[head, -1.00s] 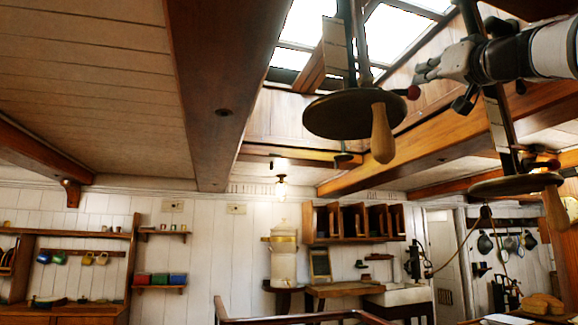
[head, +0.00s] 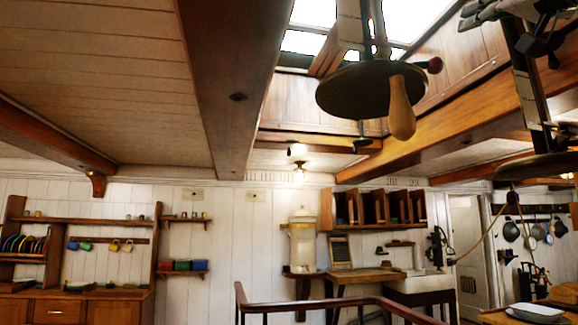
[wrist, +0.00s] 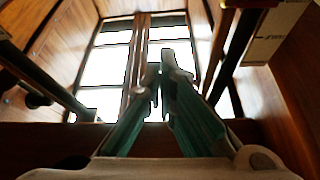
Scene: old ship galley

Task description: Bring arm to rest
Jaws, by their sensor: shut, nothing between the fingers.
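My gripper (wrist: 165,62) shows in the wrist view with its two fingers together at the tips, shut and empty. It points up at the skylight (wrist: 110,65). In the head view only part of my gripper (head: 480,12) shows, at the top right corner, raised near the ceiling beams. The rest of my arm is out of the frame there.
A round dark disc with a wooden handle (head: 365,90) hangs below the skylight. A second hanging disc (head: 540,167) is at the right, below my gripper. Ceiling beams (head: 440,120) run close by. A wooden railing (head: 330,302) crosses low in front of the far wall.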

